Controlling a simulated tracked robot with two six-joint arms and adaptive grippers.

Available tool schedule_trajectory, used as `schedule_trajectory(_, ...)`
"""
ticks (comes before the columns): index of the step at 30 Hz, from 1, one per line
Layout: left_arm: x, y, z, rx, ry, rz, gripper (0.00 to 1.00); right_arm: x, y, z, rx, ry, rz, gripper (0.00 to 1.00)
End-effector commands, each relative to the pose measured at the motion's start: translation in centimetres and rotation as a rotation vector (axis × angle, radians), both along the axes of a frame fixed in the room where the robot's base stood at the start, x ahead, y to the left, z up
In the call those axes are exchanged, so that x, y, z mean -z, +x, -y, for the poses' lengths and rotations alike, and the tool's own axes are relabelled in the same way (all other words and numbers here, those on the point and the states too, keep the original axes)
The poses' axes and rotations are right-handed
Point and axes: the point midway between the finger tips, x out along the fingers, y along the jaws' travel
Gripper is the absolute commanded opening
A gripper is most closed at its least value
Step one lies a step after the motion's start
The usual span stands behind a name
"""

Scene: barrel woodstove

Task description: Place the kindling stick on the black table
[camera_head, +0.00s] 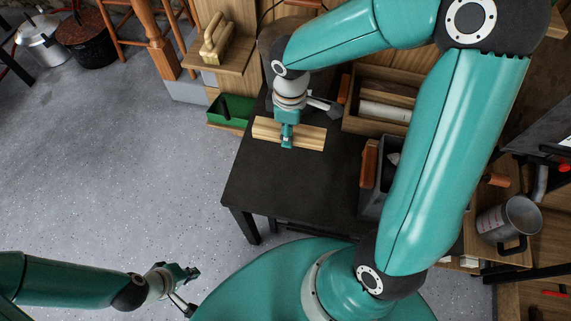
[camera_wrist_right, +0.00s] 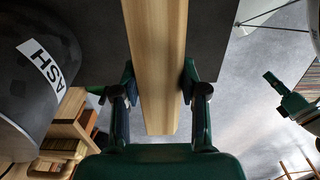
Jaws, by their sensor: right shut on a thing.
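The kindling stick (camera_head: 310,136) is a pale wooden piece lying level over the black table (camera_head: 262,185), near its far edge. My right gripper (camera_head: 287,141) comes down on the middle of the stick and is shut on it. In the right wrist view the stick (camera_wrist_right: 158,60) runs between the two fingers of my right gripper (camera_wrist_right: 158,85). I cannot tell whether the stick touches the tabletop. My left gripper (camera_head: 190,273) is low at the left, over the floor and away from the table; its jaws are too small to read.
A dark bucket labelled ASH (camera_wrist_right: 38,75) stands close beside the stick in the right wrist view. A green bin (camera_head: 231,110) and a wooden crate (camera_head: 380,98) are beyond the table. A metal mug (camera_head: 508,222) is at the right. The table's near left part is bare.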

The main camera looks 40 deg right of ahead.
Motion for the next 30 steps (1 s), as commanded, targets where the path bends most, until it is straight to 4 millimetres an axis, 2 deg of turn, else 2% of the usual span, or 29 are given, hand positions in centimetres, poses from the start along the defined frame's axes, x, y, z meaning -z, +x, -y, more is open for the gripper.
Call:
schedule_trajectory(1,0.4,0.0,0.0,0.0,0.0,0.0,0.0,1.8,-0.2,0.0,0.0,0.001,-0.009,0.08)
schedule_trajectory(3,0.8,0.0,0.0,0.0,0.0,0.0,0.0,3.8,-0.1,0.0,0.0,0.001,-0.008,0.08)
schedule_trajectory(10,2.0,0.0,0.0,0.0,0.0,0.0,0.0,9.4,-0.1,0.0,0.001,0.001,-0.005,0.08)
schedule_trajectory(13,2.3,0.0,0.0,0.0,0.0,0.0,0.0,10.7,-0.1,0.0,0.001,0.002,-0.003,0.08)
schedule_trajectory(19,2.6,0.0,0.0,0.0,0.0,0.0,0.0,12.0,0.0,0.0,0.001,0.001,-0.001,0.08)
schedule_trajectory(25,3.6,0.0,0.0,0.0,0.0,0.0,0.0,14.9,0.0,0.0,0.0,0.0,-0.003,0.08)
schedule_trajectory(30,3.7,0.0,0.0,0.0,0.0,0.0,0.0,15.6,0.0,-0.1,0.001,0.002,0.001,0.08)
